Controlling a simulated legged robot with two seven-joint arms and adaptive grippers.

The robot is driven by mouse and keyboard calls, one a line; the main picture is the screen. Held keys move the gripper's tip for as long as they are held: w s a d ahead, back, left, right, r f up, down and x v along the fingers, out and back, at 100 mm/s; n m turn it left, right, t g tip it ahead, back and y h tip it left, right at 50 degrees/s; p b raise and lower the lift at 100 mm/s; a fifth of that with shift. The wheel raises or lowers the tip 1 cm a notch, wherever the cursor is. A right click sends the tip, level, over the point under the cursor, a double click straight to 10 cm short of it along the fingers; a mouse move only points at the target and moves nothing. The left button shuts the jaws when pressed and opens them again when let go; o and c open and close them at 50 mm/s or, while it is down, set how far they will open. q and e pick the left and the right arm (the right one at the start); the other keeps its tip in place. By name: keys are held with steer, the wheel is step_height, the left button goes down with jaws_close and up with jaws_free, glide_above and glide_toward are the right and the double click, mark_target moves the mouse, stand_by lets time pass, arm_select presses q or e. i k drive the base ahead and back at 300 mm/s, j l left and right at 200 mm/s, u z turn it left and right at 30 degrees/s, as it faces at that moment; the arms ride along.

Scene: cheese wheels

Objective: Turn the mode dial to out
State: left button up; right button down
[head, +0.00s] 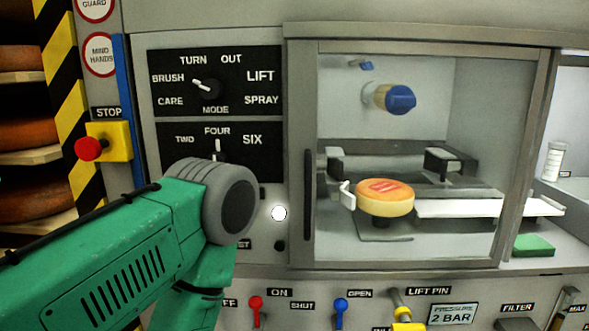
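The mode dial (207,89) is a round black knob with a white pointer on a black panel (270,62) at the upper left. Around it are the labels CARE, BRUSH, TURN, OUT, LIFT and SPRAY. The pointer slants up and left, closest to BRUSH. OUT stands up and to the right of the knob. My green left arm comes in from the left below the dial, and its grey joint partly covers the lower panel. Neither gripper shows in the head view.
A second dial (218,148) below points up at FOUR. A red stop button (90,149) sits left. A framed window (308,200) at right encloses an orange-topped cheese wheel (385,198). Red (256,304) and blue (341,306) levers line the bottom. The space before the mode dial is clear.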

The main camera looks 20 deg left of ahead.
mark_target(209, 90)
steer(key=u, duration=1.2)
